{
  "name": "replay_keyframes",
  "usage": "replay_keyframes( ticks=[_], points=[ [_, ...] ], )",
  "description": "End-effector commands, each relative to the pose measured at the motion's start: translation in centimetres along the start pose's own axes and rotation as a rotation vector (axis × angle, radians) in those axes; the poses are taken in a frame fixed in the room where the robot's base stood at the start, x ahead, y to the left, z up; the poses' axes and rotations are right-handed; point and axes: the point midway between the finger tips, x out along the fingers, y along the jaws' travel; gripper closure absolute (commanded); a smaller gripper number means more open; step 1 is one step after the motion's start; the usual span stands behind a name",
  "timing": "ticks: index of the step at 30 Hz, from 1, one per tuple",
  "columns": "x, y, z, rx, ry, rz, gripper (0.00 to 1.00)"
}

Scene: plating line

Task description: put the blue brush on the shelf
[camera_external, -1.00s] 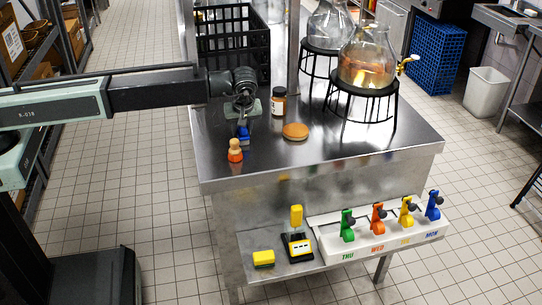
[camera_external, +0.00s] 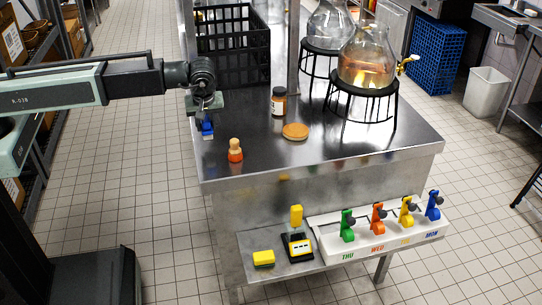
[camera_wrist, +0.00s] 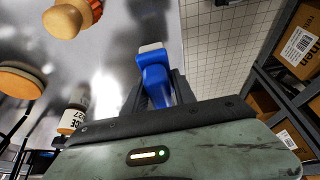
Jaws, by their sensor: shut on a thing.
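My gripper (camera_external: 206,112) is shut on the blue brush (camera_external: 207,129), which hangs below it near the left edge of the steel counter (camera_external: 262,165). In the wrist view the blue brush (camera_wrist: 155,82) sits between the dark fingers of my gripper (camera_wrist: 157,97), its pale end pointing away from the palm. I cannot tell how high it is above the counter. A dark metal shelf rack (camera_external: 66,75) with boxes and bowls stands at the far left; a rack with cardboard boxes (camera_wrist: 303,47) also shows at the right of the wrist view.
An orange brush with a wooden knob (camera_external: 235,150) stands close to the right of my gripper. A round wooden-topped item (camera_external: 295,131), a brown jar (camera_external: 279,101) and a black crate (camera_external: 232,50) are on the counter. A lower front ledge (camera_external: 275,275) holds coloured items. Tiled floor lies left.

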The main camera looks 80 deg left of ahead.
Motion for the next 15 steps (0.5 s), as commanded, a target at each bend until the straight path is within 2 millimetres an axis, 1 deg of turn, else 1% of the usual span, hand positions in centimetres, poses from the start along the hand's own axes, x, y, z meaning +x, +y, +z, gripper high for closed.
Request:
replay_keyframes(
  ticks=[1, 3, 6, 9, 13, 15],
  points=[
    [-0.2, -1.7, -0.1, 0.001, 0.000, 0.000, 1.00],
    [-0.3, -2.9, 0.0, 0.001, 0.000, 0.001, 1.00],
    [-0.4, -4.0, 0.0, 0.000, 0.000, 0.000, 1.00],
    [-0.5, -4.5, 0.0, 0.000, 0.000, 0.000, 1.00],
    [-0.5, -4.6, 0.1, 0.001, 0.000, 0.001, 1.00],
    [-0.5, -4.8, 0.6, 0.019, -0.001, 0.008, 1.00]
  ],
)
